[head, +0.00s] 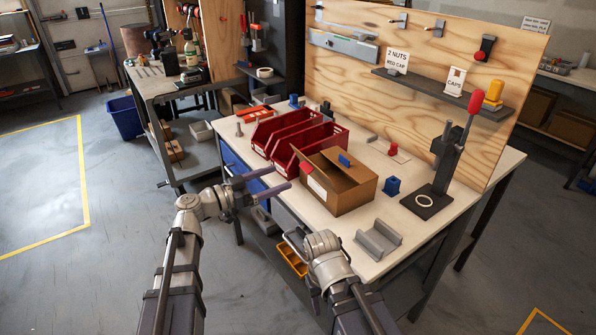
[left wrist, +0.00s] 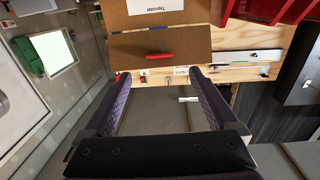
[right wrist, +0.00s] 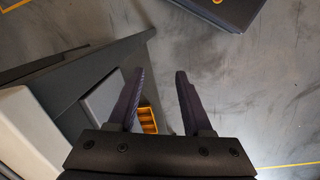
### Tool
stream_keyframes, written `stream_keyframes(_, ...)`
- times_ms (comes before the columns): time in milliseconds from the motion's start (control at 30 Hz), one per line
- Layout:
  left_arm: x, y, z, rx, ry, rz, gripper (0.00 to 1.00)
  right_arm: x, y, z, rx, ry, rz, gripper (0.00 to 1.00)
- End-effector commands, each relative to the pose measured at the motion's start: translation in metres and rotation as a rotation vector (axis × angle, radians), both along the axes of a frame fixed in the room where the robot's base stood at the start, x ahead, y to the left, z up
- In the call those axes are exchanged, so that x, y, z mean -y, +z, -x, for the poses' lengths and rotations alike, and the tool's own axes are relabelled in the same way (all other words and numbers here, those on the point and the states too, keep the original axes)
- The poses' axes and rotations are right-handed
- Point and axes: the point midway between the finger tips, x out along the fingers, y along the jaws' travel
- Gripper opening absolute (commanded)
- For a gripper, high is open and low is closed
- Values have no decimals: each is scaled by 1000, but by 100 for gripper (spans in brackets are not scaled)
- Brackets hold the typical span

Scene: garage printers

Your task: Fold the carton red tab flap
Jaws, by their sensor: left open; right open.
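The open brown carton (head: 345,192) stands on the white workbench. Its flap with the red tab (head: 306,168) sticks out on the side facing my left arm. A blue tab (head: 344,160) shows on another flap. In the left wrist view, the red tab (left wrist: 152,56) lies on the brown flap (left wrist: 185,45), below a white label. My left gripper (head: 282,177) is open and empty, just left of the carton, its fingers pointing toward the flap and apart from it. My right gripper (right wrist: 160,72) is open and empty beside the bench's front edge; its fingers are unclear in the head view.
Red bins (head: 285,128) stand behind the carton. A blue block (head: 392,186), a grey cradle (head: 378,240) and a black lever press (head: 440,175) stand to its right. A plywood board (head: 420,75) rises behind the bench. An orange tray (head: 292,260) sits below the bench top.

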Motion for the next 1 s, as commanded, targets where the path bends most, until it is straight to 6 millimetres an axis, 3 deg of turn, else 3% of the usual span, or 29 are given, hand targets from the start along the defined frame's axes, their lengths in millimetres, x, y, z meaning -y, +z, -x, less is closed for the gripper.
stream_keyframes(500,58,-1,-37,-3,-3,-1,92,0,0,0,0,0,0,50)
stream_keyframes(933,65,-1,-41,-3,-1,-1,92,0,0,0,0,0,0,50)
stream_keyframes(1000,65,-1,-41,-3,-1,-1,85,0,0,0,0,0,0,50)
